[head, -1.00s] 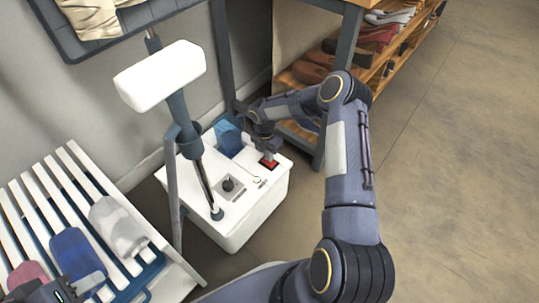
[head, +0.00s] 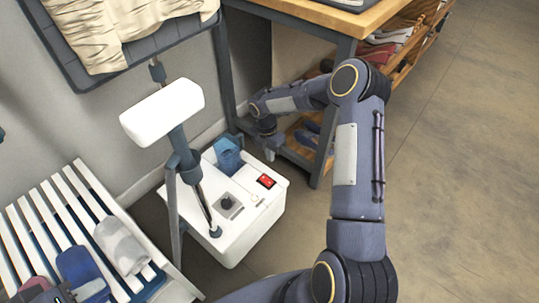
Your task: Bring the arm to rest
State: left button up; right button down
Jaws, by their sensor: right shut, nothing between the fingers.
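My right arm reaches in from the lower right and bends over at the elbow. Its gripper (head: 270,154) is shut and empty, pointing down just above and beyond the far right edge of the white steamer base (head: 240,240). It looks clear of the red switch (head: 266,181) on the base's top.
The base carries a dark knob (head: 229,203), a blue tank (head: 228,154) and a pole with a white steamer head (head: 162,112). A slatted white bench (head: 40,222) holds rolled cloths. A wooden table (head: 372,20) and shoe shelf stand behind. Floor at right is open.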

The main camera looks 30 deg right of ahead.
dwell(0.3)
jog(key=s+a+r+m+t, duration=0.1)
jog(key=s+r+m, duration=0.45)
jog(key=r, duration=0.45)
jog(key=s+r+m+t, duration=0.2)
jog(key=s+r+m, duration=0.35)
jog(key=r, duration=0.45)
jog(key=s+a+r+m+t+y, duration=0.2)
jog(key=s+a+m, duration=0.3)
jog(key=s, duration=0.4)
jog(key=s+a+r+m+t+y, duration=0.2)
jog(key=s+m, duration=0.6)
jog(key=s, duration=0.1)
notch_tip(320, 180, up, 27)
jog(key=p, duration=2.6)
jog(key=shift+a+f, duration=0.15)
jog(key=shift+a, duration=0.2)
jog(key=shift+s, duration=0.1)
